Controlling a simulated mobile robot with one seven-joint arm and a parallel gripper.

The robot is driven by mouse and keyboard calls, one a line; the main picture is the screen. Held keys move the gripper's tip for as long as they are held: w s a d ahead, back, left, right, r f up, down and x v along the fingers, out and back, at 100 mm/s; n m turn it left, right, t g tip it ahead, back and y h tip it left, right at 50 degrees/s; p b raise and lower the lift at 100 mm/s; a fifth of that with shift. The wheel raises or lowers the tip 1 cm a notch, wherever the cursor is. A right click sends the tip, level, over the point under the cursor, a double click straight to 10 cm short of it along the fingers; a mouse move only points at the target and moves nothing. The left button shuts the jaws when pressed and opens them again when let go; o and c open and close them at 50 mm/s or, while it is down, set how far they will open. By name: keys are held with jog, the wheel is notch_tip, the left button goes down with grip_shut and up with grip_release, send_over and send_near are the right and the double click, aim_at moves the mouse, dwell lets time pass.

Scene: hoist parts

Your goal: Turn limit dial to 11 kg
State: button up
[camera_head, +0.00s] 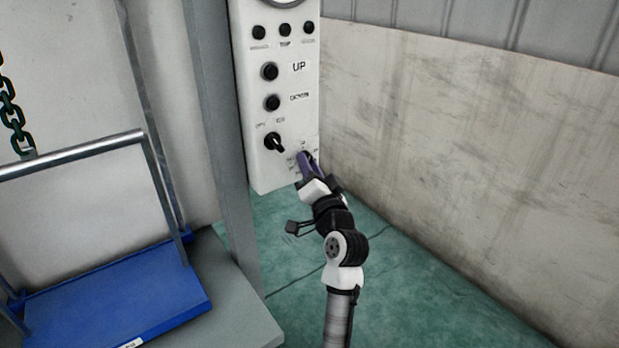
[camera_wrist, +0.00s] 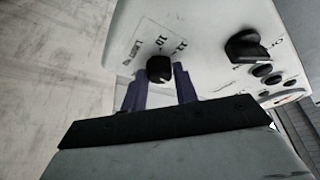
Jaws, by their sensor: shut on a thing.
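The limit dial (camera_wrist: 159,68) is a small black knob low on the white control panel (camera_head: 280,175). Printed marks surround it; a "10" and what looks like an "11" can be read in the wrist view. Where its pointer stands cannot be made out. My gripper (camera_head: 304,157) reaches the panel's lower right corner, and its purple fingers cover the dial in the head view. In the wrist view my gripper (camera_wrist: 161,78) has one finger on each side of the knob, shut on it.
A black rotary switch (camera_head: 275,142) sits just up and left of the dial, below the UP button (camera_head: 270,71) and a lower button (camera_head: 271,102). A grey post (camera_head: 218,120) and blue platform (camera_head: 115,300) stand left. A wall (camera_head: 450,160) is close on the right.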

jog(key=shift+w+d+n+g+y+b, duration=0.2)
jog(key=shift+n+g+y+b, duration=1.25)
jog(key=shift+n+b, duration=2.9)
jog(key=shift+w+d+n+g+y+b, duration=0.15)
jog(key=shift+n+g+y+b, duration=1.25)
jog(key=shift+n+b, duration=2.9)
jog(key=shift+w+d+n+g+y+b, duration=0.15)
jog(key=shift+n+g+y+b, duration=0.7)
jog(key=shift+n+y+b, duration=2.3)
jog(key=n+h+b, duration=0.2)
jog(key=n, duration=0.1)
jog(key=shift+s, duration=0.1)
jog(key=o, duration=1)
jog(key=shift+c, duration=0.2)
jog(key=shift+d, duration=0.15)
